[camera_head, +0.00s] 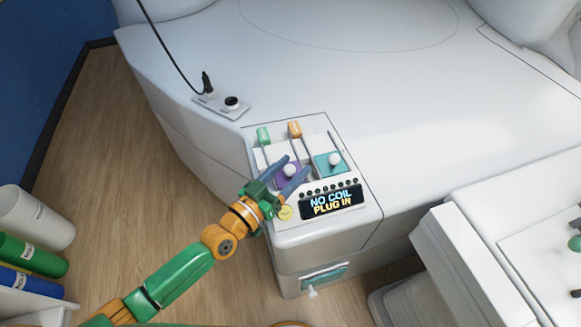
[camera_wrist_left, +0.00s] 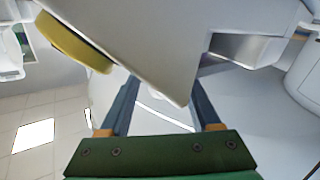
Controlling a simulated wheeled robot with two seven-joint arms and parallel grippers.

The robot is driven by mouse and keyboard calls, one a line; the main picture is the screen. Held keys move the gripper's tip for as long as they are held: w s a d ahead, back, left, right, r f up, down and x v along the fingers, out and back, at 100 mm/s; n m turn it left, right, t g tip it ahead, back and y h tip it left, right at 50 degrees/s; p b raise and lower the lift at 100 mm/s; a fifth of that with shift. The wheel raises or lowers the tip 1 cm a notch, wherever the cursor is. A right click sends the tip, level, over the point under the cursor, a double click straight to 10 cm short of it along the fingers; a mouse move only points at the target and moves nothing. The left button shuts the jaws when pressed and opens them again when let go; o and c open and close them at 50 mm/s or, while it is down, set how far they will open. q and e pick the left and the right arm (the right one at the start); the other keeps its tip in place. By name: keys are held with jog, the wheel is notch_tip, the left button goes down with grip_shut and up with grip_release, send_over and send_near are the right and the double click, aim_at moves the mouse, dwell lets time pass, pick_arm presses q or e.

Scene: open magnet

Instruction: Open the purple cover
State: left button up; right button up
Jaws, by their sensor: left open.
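The purple cover (camera_head: 280,180) is a small panel with a white round knob (camera_head: 290,170), set in the control console at the middle of the head view. My left gripper (camera_head: 297,163) is over it, open, with one finger on each side of the knob in the picture. The fingers partly hide the purple cover. Whether they touch the knob cannot be told. In the left wrist view the open fingers (camera_wrist_left: 162,100) show apart, with a pale console body (camera_wrist_left: 160,40) beyond them; neither purple nor the knob shows there. My right gripper is not in view.
A teal cover (camera_head: 327,168) with its own white knob is right of the purple one. Below is a display (camera_head: 332,202) reading "NO COIL PLUG IN", and a yellow button (camera_head: 285,213). Green (camera_head: 263,135) and orange (camera_head: 295,129) pieces sit behind. A black cable plug (camera_head: 207,88) stands farther back.

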pick_arm(q)
jog(key=shift+a, duration=0.1)
grip_shut()
dwell(1.2)
